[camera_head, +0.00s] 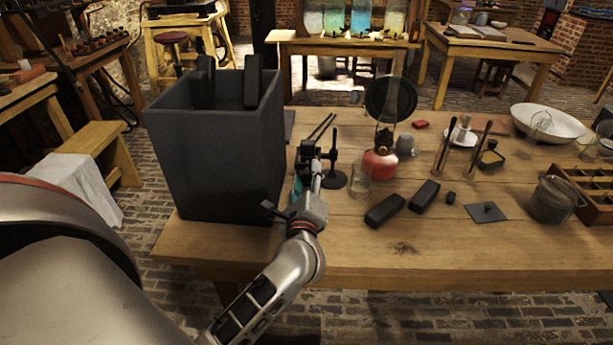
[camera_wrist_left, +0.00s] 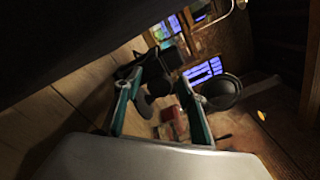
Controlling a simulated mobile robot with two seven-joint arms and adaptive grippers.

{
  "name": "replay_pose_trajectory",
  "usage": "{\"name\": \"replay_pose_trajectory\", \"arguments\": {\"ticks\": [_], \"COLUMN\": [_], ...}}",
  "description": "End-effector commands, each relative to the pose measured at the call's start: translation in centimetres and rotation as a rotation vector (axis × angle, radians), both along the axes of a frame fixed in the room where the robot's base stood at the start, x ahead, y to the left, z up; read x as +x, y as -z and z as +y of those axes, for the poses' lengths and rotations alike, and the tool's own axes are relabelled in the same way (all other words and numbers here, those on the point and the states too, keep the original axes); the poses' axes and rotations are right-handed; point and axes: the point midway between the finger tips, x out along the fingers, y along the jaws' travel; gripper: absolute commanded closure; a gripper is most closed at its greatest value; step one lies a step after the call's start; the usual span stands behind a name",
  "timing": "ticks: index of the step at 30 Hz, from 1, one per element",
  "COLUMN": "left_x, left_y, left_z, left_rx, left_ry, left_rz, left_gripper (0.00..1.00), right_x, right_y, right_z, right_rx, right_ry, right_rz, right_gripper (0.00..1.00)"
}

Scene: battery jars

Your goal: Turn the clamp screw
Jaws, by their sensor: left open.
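My left gripper (camera_head: 312,163) reaches over the left part of the wooden table, just right of a big dark bin. It is open. A dark stand with a round base (camera_head: 334,180) is beside the gripper in the head view. The clamp screw cannot be made out clearly; it may be among these dark parts, partly hidden by the gripper. My right gripper is not in view.
The tall dark bin (camera_head: 215,150) stands close on the left. To the right are a red-based lamp (camera_head: 380,164), a clear glass (camera_head: 360,182), two black blocks (camera_head: 384,211) and a grey plate (camera_head: 486,212). The table's front strip (camera_head: 450,250) is mostly clear.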

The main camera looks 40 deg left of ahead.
Motion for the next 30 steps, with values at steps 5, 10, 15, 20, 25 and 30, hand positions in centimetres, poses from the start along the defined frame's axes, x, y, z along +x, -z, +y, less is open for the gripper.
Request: {"name": "replay_pose_trajectory", "arguments": {"ticks": [5, 10, 15, 20, 25, 30], "left_x": [0.1, 0.1, 0.1, 0.1, 0.1, 0.1], "left_y": [0.1, 0.0, 0.0, 0.0, -0.2, -0.3], "left_z": [0.1, 0.1, 0.1, 0.1, 0.1, 0.1], "left_rx": [0.001, 0.001, 0.001, 0.008, 0.049, 0.134], "left_ry": [0.0, 0.0, 0.0, -0.001, -0.001, 0.0], "left_rz": [0.001, 0.001, 0.001, 0.004, 0.028, 0.079], "left_gripper": [0.6, 0.8, 0.99, 0.99, 0.99, 0.99], "right_x": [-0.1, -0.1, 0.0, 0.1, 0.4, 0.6], "right_y": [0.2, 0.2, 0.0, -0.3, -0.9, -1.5], "right_z": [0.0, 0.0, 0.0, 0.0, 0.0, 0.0], "right_rx": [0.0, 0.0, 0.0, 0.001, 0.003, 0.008], "right_ry": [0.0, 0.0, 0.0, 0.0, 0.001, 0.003], "right_rz": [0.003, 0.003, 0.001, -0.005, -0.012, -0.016], "right_gripper": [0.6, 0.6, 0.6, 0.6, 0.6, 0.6]}}
